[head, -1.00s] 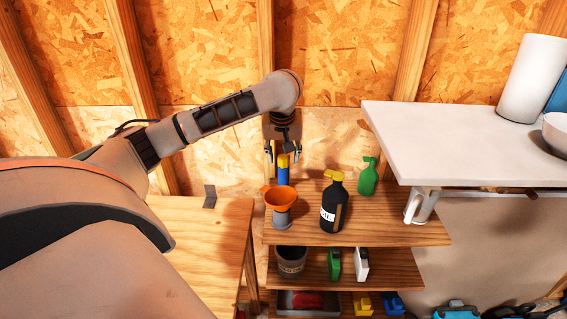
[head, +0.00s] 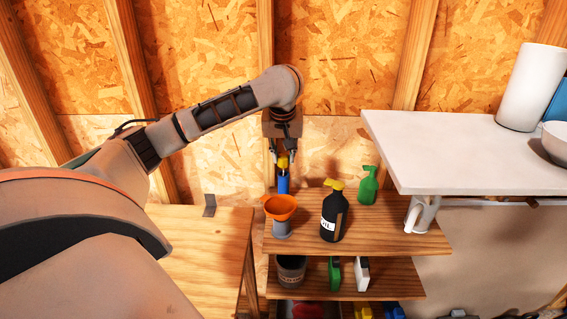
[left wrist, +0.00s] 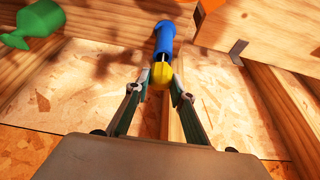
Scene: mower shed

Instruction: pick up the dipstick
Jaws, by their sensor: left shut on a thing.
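The dipstick shows as a yellow handle (head: 282,162) with a thin metal rod beneath it, above a blue tube (head: 283,184) at the back left of the top shelf. My left gripper (head: 283,155) points down with its two fingers on either side of the yellow handle and is shut on it. The left wrist view shows the yellow handle (left wrist: 160,74) between the fingertips, with a short length of rod between it and the blue tube (left wrist: 165,38). The lower rod is hidden. My right gripper is not in view.
An orange funnel (head: 281,207) stands just in front of the blue tube. A black bottle (head: 332,216) and a green spray bottle (head: 368,186) stand to its right. A white worktop (head: 460,150) is at right, a wooden bench (head: 205,250) at lower left. The wall is close behind.

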